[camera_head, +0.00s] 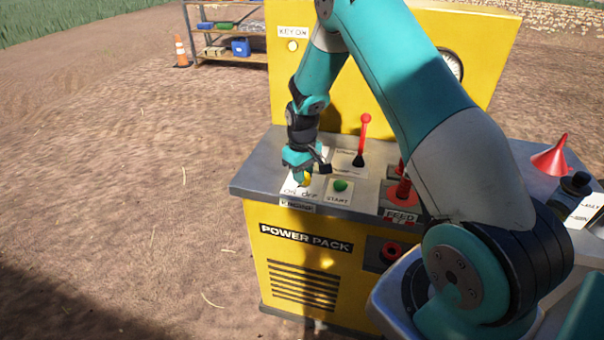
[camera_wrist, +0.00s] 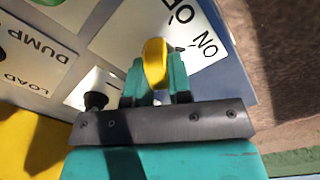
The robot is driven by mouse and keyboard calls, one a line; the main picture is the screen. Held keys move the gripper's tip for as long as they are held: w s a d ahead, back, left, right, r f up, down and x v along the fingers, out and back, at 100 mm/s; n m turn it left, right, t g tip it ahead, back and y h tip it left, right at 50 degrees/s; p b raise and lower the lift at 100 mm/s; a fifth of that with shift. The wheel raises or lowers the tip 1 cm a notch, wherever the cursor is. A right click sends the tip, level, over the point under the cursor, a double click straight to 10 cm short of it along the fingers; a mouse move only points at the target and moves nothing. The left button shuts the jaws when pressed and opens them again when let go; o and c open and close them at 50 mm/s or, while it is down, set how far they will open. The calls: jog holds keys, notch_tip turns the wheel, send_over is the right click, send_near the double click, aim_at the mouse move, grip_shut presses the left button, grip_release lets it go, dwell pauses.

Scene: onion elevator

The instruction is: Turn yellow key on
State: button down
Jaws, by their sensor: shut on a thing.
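The yellow key (camera_wrist: 155,62) is between the two teal fingers of my gripper (camera_wrist: 156,82) in the wrist view. The fingers are shut on it from both sides. Its white label plate reads ON and OFF (camera_wrist: 206,45); I cannot tell which word the key points to. In the head view, my gripper (camera_head: 304,178) reaches down to the left part of the panel top, and a little of the yellow key (camera_head: 306,182) shows below it. The round KEY ON lamp (camera_head: 292,46) is pale yellow; I cannot tell whether it is lit.
A green START button (camera_head: 341,185) sits just right of the key. A red-knobbed lever (camera_head: 364,135) stands behind it, and a red FEED control (camera_head: 402,190) is further right. A red funnel (camera_head: 551,158) stands at the far right. Open ground lies to the left.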

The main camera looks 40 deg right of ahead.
jog(key=c, duration=1)
grip_release()
jog(key=shift+c, duration=0.2)
jog(key=shift+r, duration=0.1)
notch_tip(320, 180, up, 17)
jog(key=b, duration=0.1)
jog(key=shift+r+b, duration=0.15)
jog(key=shift+b, duration=0.25)
jog(key=s+a+r+n+y, duration=0.1)
jog(key=s+a+r, duration=0.2)
jog(key=s+a, duration=0.3)
jog(key=s+a+r+n+y, duration=0.1)
jog(key=s+a+r+n, duration=0.2)
jog(key=a, duration=0.5)
jog(key=s+a+y, duration=0.1)
jog(key=s+a, duration=0.4)
jog(key=s, duration=0.5)
jog(key=s+a+r+n+y, duration=0.1)
jog(key=s+a, duration=0.4)
jog(key=s, duration=0.4)
jog(key=shift+s+a+n, duration=0.15)
jog(key=shift+s+n, duration=0.15)
jog(key=shift+s, duration=0.1)
